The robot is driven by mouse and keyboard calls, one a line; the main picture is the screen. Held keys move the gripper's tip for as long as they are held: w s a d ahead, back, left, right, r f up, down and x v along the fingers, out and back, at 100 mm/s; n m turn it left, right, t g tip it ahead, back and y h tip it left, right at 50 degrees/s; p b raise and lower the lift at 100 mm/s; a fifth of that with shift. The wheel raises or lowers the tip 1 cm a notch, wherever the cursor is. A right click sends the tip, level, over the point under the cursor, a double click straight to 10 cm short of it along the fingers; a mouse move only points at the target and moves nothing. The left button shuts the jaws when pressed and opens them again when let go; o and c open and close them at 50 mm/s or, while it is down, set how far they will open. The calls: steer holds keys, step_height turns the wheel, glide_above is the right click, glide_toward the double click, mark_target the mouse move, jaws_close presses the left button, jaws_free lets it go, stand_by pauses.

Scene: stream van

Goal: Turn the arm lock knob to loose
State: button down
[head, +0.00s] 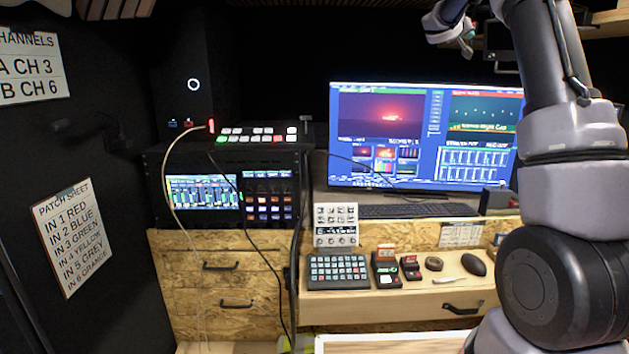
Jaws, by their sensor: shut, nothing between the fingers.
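My gripper (467,46) is small and far off at the upper right, above the top edge of the large monitor (425,140). Its fingers look shut and empty, though they are only a few pixels wide. A dark bracket (502,62) shows just right of the gripper, above the monitor and partly behind my arm. I cannot make out the arm lock knob or its setting. I cannot tell whether the gripper touches anything.
A keyboard (418,210) lies below the monitor. A button panel (338,272), a mouse (473,264) and small items sit on the wooden counter. A switcher (258,134) tops the rack at left. A wooden shelf (606,24) is at the upper right.

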steer(key=shift+r, duration=0.2)
steer(key=shift+s+d+r, duration=0.2)
steer(key=shift+r, duration=0.1)
stand_by(0.8)
steer(key=shift+f, duration=0.1)
steer(key=v, duration=0.6)
steer(key=shift+s+d+f, duration=0.15)
steer(key=shift+s+f, duration=0.05)
steer(key=shift+f, duration=0.1)
